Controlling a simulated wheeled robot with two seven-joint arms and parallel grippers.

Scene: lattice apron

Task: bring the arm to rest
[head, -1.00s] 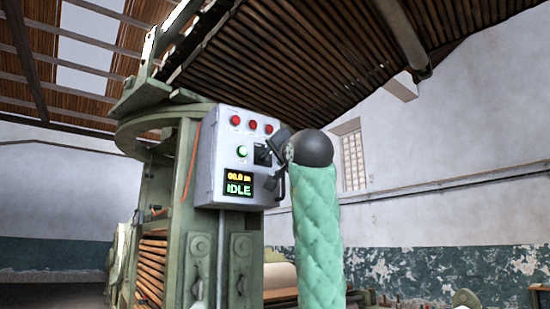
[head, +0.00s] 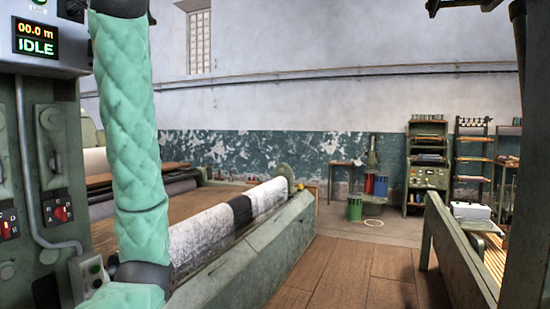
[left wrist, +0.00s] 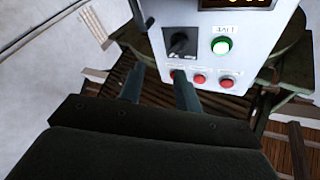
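My left arm, in a green quilted sleeve (head: 130,130), stands upright at the left of the head view. Its hand is cut off by the top edge there. In the left wrist view my left gripper (left wrist: 158,78) is open, its two dark fingers apart with nothing seen between them. Its fingertips overlap the edge of a grey control box (left wrist: 256,45), near a black rotary knob (left wrist: 180,43), a lit green button (left wrist: 221,45) and red buttons (left wrist: 227,83). Whether a finger touches the box I cannot tell. My right gripper is not in view.
The box's display (head: 36,40) reads 00.0 m and IDLE. A green machine with a white-and-black roll (head: 205,235) lies beyond my arm. A wooden floor aisle (head: 350,268) is open at centre right. A green rail (head: 455,245) and shelves (head: 428,165) stand at the right.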

